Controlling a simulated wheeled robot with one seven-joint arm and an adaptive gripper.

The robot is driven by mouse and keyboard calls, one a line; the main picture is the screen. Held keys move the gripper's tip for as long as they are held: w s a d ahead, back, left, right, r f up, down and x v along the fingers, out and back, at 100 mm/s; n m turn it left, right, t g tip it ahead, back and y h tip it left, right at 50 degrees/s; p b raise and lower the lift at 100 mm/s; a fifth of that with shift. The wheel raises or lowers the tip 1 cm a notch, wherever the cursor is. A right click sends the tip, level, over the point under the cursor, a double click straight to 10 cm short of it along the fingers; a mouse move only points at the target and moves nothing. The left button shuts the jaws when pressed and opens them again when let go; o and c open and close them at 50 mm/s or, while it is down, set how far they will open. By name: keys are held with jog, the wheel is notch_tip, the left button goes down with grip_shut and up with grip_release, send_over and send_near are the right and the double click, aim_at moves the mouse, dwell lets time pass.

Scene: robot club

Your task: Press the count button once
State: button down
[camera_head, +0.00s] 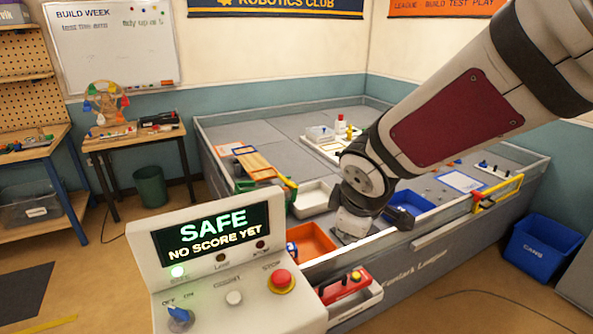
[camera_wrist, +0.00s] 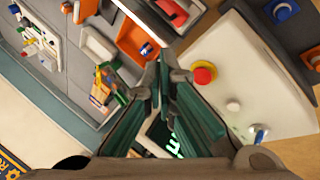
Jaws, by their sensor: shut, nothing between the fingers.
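The count button (camera_head: 234,298) is a small white round button on the sloped top of the cream control box (camera_head: 205,310), under the word "COUNT". It stands between a blue switch knob (camera_head: 179,318) and a red stop button (camera_head: 281,281). In the wrist view the count button (camera_wrist: 233,105) is right of and below my fingertips, beside the red button (camera_wrist: 204,73). My gripper (camera_wrist: 163,62) is shut and empty, apart from the button. In the head view my arm reaches in from the upper right, its end behind and right of the box. The display (camera_head: 211,233) reads "SAFE NO SCORE YET".
An orange tray (camera_head: 310,243) and a blue tray (camera_head: 413,204) are in the arena. Space above the buttons is clear.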

jog(key=w+a+f+n+g+y, duration=0.1)
jog(key=a+f+n+y, duration=0.45)
jog(key=a, duration=0.75)
jog(key=n+g+y+p, duration=0.1)
jog(key=n+g+y, duration=0.15)
jog(key=n, duration=0.25)
send_over(233, 299)
notch_tip(233, 299, down, 3)
jog(key=shift+a+m+y, duration=0.1)
jog(key=shift+m+y, duration=0.15)
jog(key=shift+y, duration=0.05)
jog(key=shift+f+b, duration=0.45)
jog(key=shift+f, duration=3.95)
jog(key=shift+f, duration=0.4)
